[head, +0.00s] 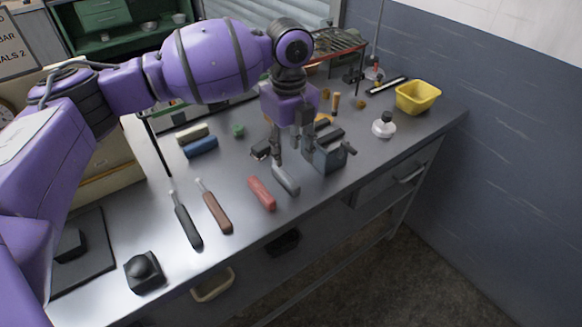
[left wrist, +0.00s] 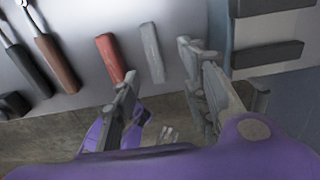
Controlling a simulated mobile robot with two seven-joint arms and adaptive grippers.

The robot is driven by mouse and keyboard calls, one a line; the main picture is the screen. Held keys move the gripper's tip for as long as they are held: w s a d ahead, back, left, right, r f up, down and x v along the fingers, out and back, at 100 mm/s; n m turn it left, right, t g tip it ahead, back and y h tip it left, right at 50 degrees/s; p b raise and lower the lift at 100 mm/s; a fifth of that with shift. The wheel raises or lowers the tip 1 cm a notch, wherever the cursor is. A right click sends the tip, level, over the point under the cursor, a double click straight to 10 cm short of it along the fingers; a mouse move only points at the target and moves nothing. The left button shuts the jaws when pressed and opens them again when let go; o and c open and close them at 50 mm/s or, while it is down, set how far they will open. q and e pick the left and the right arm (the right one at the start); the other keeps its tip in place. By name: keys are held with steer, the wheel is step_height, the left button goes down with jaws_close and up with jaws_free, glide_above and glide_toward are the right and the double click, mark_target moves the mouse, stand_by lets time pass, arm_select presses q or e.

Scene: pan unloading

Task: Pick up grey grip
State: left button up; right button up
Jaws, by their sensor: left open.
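The grey grip (head: 286,179) lies on the metal workbench just right of a red grip (head: 262,193). In the left wrist view the grey grip (left wrist: 152,52) lies ahead of the space between my fingers, and the red grip (left wrist: 109,57) is to its left. My left gripper (head: 276,152) is open and empty, a little above the bench and just behind the grey grip in the head view. In the left wrist view the fingers of my left gripper (left wrist: 160,85) stand wide apart. My right gripper is not in view.
A grey block-like holder (head: 328,156) with dark bars stands close to the gripper's right. Two tools, one black-handled (head: 188,228) and one brown-handled (head: 216,213), lie to the left. A yellow bin (head: 418,97) stands at the back right. The bench's front edge is near the grips.

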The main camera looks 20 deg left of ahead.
mark_target(286, 175)
arm_select(q)
steer(key=f, duration=0.1)
steer(key=s+f, duration=0.1)
steer(key=shift+a+f, duration=0.2)
steer(key=shift+f, duration=0.15)
steer(key=f, duration=0.3)
steer(key=shift+w+a+f, duration=0.15)
steer(key=shift+a+f, duration=0.1)
steer(key=shift+f, duration=0.4)
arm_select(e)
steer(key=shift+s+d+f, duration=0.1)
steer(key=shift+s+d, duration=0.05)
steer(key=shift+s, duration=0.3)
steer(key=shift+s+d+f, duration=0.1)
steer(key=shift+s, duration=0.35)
arm_select(q)
steer(key=shift+c, duration=0.2)
jaws_close()
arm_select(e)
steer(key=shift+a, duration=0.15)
